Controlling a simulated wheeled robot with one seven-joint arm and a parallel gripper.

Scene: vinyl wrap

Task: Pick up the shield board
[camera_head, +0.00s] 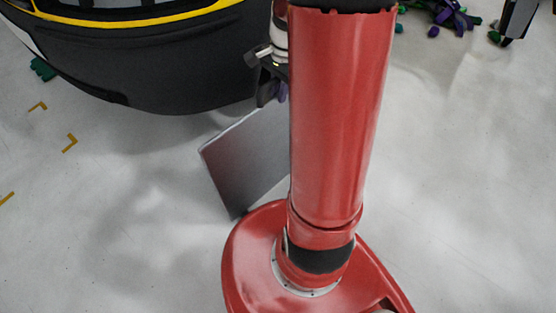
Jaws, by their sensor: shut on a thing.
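The shield board (245,160) is a flat grey panel just left of my red arm. It is tilted, and its right part is hidden behind the arm. My gripper (272,92) is partly visible at the board's upper edge, left of the arm. It is shut on the board there, though the fingertips are small and mostly hidden. I cannot tell whether the board's lower corner touches the floor.
A dark vehicle body with a yellow stripe (150,20) fills the top left, close to my gripper. Purple and green pieces (447,14) lie at the top right. Yellow corner marks (70,143) are on the pale floor at left. The floor at right is clear.

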